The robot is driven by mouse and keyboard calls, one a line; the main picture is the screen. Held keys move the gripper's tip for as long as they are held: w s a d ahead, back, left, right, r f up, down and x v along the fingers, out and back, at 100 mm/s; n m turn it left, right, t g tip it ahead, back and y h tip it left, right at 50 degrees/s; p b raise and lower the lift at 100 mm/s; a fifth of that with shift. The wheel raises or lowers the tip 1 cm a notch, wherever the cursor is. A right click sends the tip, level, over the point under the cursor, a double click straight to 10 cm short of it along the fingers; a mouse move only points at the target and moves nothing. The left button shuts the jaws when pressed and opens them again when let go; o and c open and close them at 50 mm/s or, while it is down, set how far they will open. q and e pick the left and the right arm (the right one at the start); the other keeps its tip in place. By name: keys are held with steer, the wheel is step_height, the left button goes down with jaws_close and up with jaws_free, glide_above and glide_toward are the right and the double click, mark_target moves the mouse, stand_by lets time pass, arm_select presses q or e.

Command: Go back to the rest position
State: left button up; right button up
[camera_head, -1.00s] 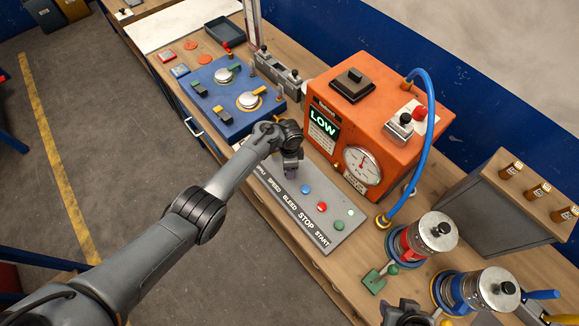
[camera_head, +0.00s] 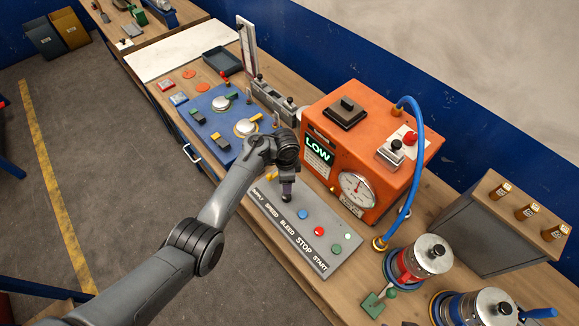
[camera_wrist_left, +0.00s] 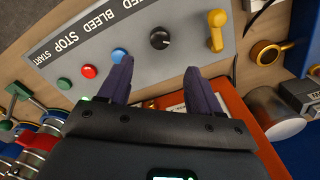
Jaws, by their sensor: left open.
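My left arm reaches in from the lower left in the head view. Its gripper (camera_head: 287,192) hangs just above the grey button panel (camera_head: 337,261), near the panel's far-left end, and hides part of it. In the left wrist view the two purple-grey fingers (camera_wrist_left: 160,88) are apart with nothing between them. The panel's black knob (camera_wrist_left: 159,39) and yellow lever (camera_wrist_left: 216,32) lie beyond the fingertips. The blue button (camera_wrist_left: 118,55) is close to one fingertip.
An orange box (camera_head: 327,122) with a LOW display and gauge stands right behind the panel, with a blue hose (camera_head: 420,150) arching from it. A blue panel (camera_head: 208,139) with knobs lies to the left. Metal canisters (camera_head: 426,255) stand at the lower right. The floor (camera_head: 120,170) is clear.

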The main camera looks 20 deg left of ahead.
arm_select(q)
steer(key=shift+f, duration=0.1)
steer(key=s+a+f+n+t+p, duration=0.1)
steer(key=s+a+n, duration=0.15)
steer(key=s, duration=0.45)
steer(key=s+a+n+t+p, duration=0.1)
steer(key=s+n+p, duration=0.15)
steer(key=s, duration=0.55)
steer(key=s+r+n, duration=0.3)
steer(key=s+r, duration=0.3)
steer(key=s, duration=0.3)
steer(key=s+r+n+t+p, duration=0.1)
steer(key=s+r+n, duration=0.1)
steer(key=s+r, duration=0.4)
steer(key=s, duration=0.3)
steer(key=shift+s+a+r+n+t, duration=0.15)
steer(key=shift+r+n+t, duration=0.15)
steer(key=shift+r+n, duration=0.1)
stand_by(0.5)
